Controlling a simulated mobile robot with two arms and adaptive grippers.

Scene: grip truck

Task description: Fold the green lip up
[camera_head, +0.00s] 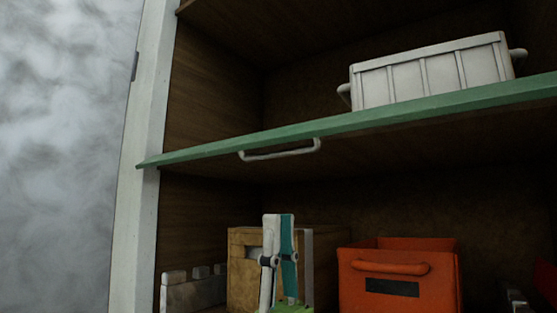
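The green lip (400,119) is a long thin board along the front of the upper shelf, rising toward the right in the picture. It appears to lie flat, with only a narrow face showing. A pale bar handle (281,151) hangs below it, left of the middle. My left gripper (279,218) points up from the bottom edge, below the handle and apart from it. Its white and teal fingers show close together with nothing seen between them. The viewing angle hides whether there is a gap. My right gripper is not in view.
A white ribbed crate (430,76) stands on the upper shelf behind the lip. Below are a tan box (243,285), an orange bin (400,302) and a grey container (193,296). A white post (140,170) bounds the left. The space just under the handle looks clear.

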